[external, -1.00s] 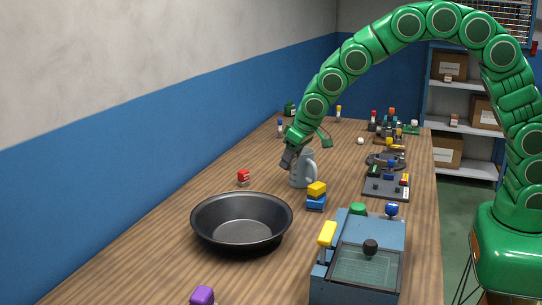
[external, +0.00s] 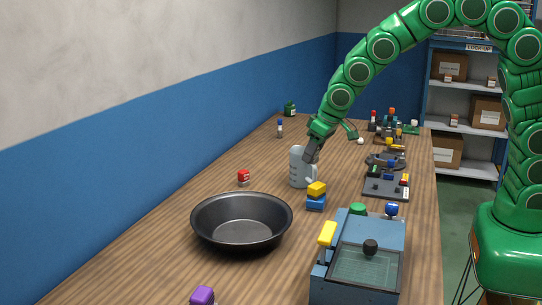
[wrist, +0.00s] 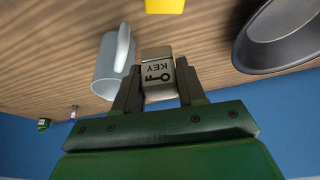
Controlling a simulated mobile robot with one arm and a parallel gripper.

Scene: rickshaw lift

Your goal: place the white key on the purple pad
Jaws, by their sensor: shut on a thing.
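The white key (wrist: 157,72) is a small pale block with a key symbol and the word KEY on its face. It sits between the two fingers of my gripper (wrist: 156,82), which is shut on it. In the external view my gripper (external: 311,155) is beside the grey jug at its upper right; the key cannot be made out there. A purple thing (external: 202,295) with a block-like top shows at the bottom edge, partly cut off. It is far nearer the camera than my gripper; I cannot tell whether it is the flat pad itself.
The grey jug (external: 299,168) stands close to my gripper. A yellow-and-blue block stack (external: 316,196), a black pan (external: 242,222) and a blue machine (external: 358,262) with a yellow lever stand nearer the camera. A small red-topped thing (external: 243,177) is left. Wooden tabletop left of the pan is clear.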

